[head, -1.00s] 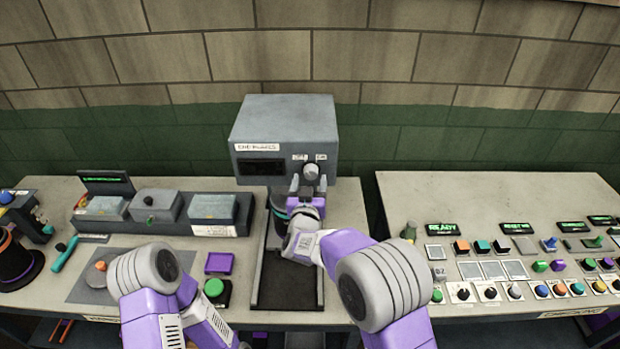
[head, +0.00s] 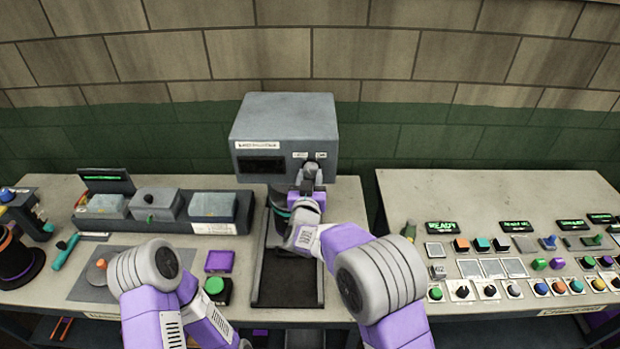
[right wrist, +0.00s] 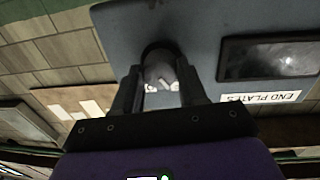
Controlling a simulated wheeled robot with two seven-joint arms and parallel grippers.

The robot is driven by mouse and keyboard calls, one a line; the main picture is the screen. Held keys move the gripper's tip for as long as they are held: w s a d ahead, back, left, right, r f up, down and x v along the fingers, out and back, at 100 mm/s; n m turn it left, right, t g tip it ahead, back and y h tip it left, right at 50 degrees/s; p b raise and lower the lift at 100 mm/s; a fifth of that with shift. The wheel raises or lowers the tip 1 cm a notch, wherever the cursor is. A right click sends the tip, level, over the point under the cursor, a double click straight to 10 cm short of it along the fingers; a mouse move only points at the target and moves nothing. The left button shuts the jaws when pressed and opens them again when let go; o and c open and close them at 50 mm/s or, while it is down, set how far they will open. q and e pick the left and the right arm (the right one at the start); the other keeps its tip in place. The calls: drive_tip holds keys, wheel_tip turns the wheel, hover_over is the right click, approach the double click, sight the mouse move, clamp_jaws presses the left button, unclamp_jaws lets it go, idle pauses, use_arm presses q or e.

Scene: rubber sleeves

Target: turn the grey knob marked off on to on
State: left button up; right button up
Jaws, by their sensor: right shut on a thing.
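The grey knob sits on the front of a grey box-shaped machine (head: 284,125), below small labels for its two settings. In the head view my right gripper (head: 311,171) covers most of the knob. In the right wrist view the round knob (right wrist: 161,66) sits between the two dark fingers of the right gripper (right wrist: 160,80), which is shut on it. The lettering on the setting labels is too small to read, so I cannot tell the knob's exact setting. My left arm shows at the lower left, but its gripper is not in view.
The machine has a dark window (head: 260,166) left of the knob and a label reading END PLATES (right wrist: 262,97). A dark tray (head: 288,292) lies below my right arm.

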drive_tip(key=shift+f+m+b, duration=0.1)
drive_tip(key=shift+m+b, duration=0.7)
drive_tip(key=shift+b, duration=0.3)
drive_tip(key=m+b, duration=0.7)
drive_tip(key=shift+g+y, duration=0.3)
drive_tip(key=shift+r+m+b, duration=0.25)
drive_tip(key=shift+m+b, duration=0.6)
drive_tip(key=shift+m, duration=0.45)
drive_tip(key=o, duration=1.1)
drive_tip(key=shift+c, duration=0.2)
